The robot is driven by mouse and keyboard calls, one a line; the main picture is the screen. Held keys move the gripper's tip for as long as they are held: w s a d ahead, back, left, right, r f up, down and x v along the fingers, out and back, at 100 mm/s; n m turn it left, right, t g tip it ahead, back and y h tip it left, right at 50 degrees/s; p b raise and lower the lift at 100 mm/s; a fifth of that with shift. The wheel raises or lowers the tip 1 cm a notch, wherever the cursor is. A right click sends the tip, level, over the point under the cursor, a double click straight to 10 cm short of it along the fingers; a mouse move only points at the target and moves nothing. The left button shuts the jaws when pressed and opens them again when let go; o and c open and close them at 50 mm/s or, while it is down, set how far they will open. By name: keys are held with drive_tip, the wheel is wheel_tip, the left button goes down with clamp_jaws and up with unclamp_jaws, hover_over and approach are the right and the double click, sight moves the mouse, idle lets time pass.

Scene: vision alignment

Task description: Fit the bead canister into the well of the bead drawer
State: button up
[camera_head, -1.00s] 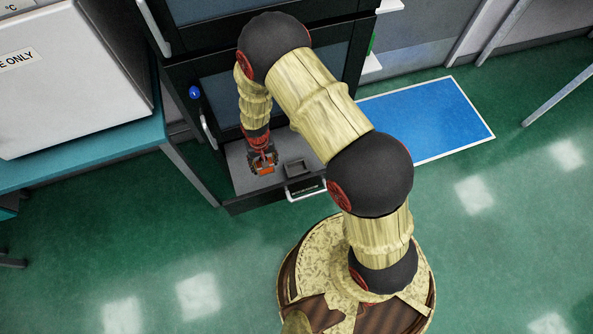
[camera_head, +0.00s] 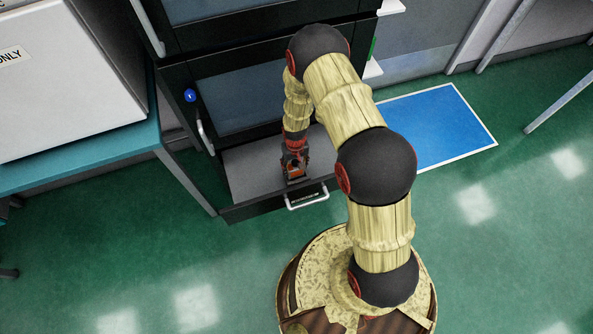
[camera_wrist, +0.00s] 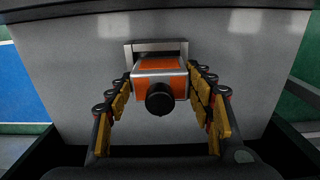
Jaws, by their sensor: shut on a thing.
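The bead canister (camera_wrist: 160,70) is orange with silver edges and a black round knob facing the wrist camera. My gripper (camera_wrist: 160,88) is shut on it, with a finger on each side. The well (camera_wrist: 130,55) is a grey square frame on the drawer floor; its far edge and corners show just behind the canister in the wrist view. The rest of the well is hidden. In the head view my gripper (camera_head: 293,166) is over the well's place in the open bead drawer (camera_head: 243,172). Whether the canister is above the well or partly inside it, I cannot tell.
The drawer's front handle (camera_head: 307,200) is close in front of my gripper. The drawer floor to the left is bare. The dark cabinet (camera_head: 235,100) rises behind. A teal bench (camera_head: 80,150) stands at left, and a blue floor mat (camera_head: 430,125) lies at right.

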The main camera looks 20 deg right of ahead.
sight(297, 171)
drive_tip(key=f, duration=0.2)
drive_tip(key=f+b, duration=0.1)
drive_tip(key=shift+s+d+f, duration=0.15)
drive_tip(key=shift+d+f, duration=0.1)
drive_tip(key=shift+f, duration=0.1)
clamp_jaws()
drive_tip(key=shift+f, duration=0.15)
drive_tip(key=shift+r, duration=0.2)
drive_tip(key=o, duration=1.5)
unclamp_jaws()
drive_tip(key=shift+c, duration=0.2)
drive_tip(key=shift+r, duration=0.15)
